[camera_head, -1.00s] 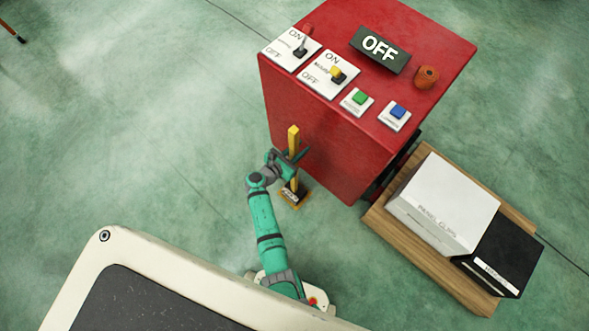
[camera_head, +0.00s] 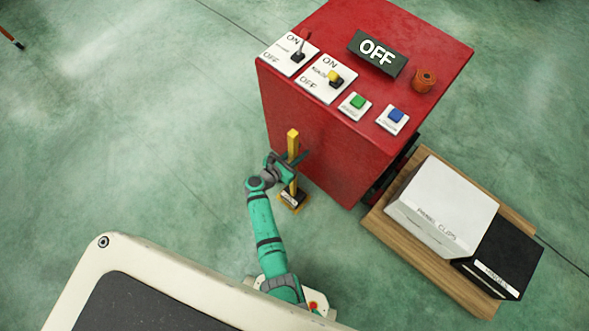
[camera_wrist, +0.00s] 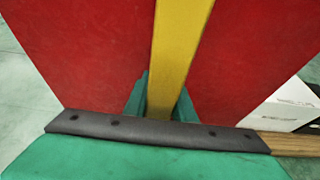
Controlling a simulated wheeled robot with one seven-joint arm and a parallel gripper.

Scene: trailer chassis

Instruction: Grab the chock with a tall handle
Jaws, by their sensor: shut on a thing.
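My gripper (camera_head: 291,164) is shut on the handle, about midway up, well above the base. In the wrist view the yellow handle (camera_wrist: 180,45) rises between my two green fingers (camera_wrist: 160,100). The base is out of sight in the wrist view.
The red control cabinet (camera_head: 330,150) stands just behind the handle, with switches and buttons on top and an OFF sign (camera_head: 378,53). To its right a wooden pallet (camera_head: 420,254) carries a white box (camera_head: 440,207) and a black box (camera_head: 498,257). Open floor lies to the left.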

